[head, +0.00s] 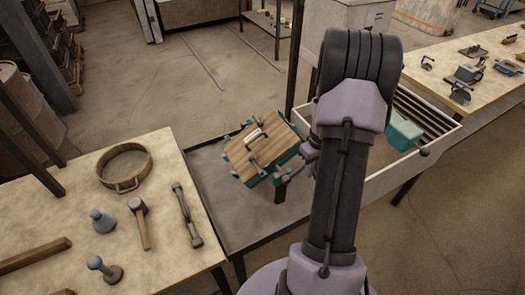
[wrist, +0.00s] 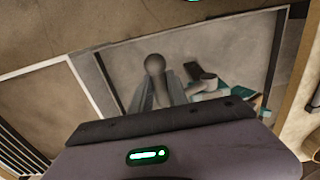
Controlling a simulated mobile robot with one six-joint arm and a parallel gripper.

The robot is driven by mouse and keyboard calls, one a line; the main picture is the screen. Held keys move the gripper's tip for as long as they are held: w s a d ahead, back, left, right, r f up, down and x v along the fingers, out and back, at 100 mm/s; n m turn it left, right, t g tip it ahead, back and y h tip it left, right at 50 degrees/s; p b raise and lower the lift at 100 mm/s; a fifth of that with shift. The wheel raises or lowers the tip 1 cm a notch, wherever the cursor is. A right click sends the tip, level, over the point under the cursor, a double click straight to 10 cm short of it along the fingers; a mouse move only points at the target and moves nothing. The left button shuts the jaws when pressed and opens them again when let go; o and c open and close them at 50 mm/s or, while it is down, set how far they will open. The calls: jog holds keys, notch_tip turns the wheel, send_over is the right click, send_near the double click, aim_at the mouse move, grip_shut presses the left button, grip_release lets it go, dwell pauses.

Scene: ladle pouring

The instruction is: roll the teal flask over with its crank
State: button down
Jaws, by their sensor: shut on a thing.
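The teal flask (head: 291,154) sits tilted over the grey tray in the head view, with a wooden board (head: 262,147) across its upper face. A dark support post (head: 281,191) shows under its right side. My gripper (head: 309,152) is at the flask's right end, shut on the crank there; my arm and fingers hide most of the crank. In the wrist view a grey round-ended piece (wrist: 155,66), apparently the crank handle, stands up beyond my gripper's housing. Teal parts of the flask (wrist: 238,93) show to its right.
The left table holds a round sieve (head: 125,168), a mallet (head: 139,222), a rammer (head: 187,215) and other tools. A pale-rimmed bin (head: 379,186) with dark slats and a teal block (head: 404,131) stands right of my arm. The tray (head: 215,190) is bare left of the flask.

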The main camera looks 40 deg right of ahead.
jog(key=shift+d+f, duration=0.4)
jog(key=shift+f, duration=0.15)
notch_tip(320, 180, down, 3)
jog(key=shift+s+d+f+b, duration=0.1)
jog(key=shift+s+d+b, duration=0.05)
jog(key=shift+b, duration=1)
jog(key=c, duration=1)
grip_release()
jog(key=shift+d, duration=0.2)
jog(key=shift+a, duration=0.1)
jog(key=s+r+p, duration=0.1)
jog(key=r, duration=0.1)
jog(key=s+r+p, duration=0.1)
jog(key=r+p, duration=0.1)
jog(key=s+r+p, duration=0.1)
jog(key=r+p, duration=0.1)
jog(key=r, duration=0.1)
jog(key=shift+a+r, duration=0.1)
jog(key=shift+a, duration=0.3)
jog(key=shift+w, duration=0.1)
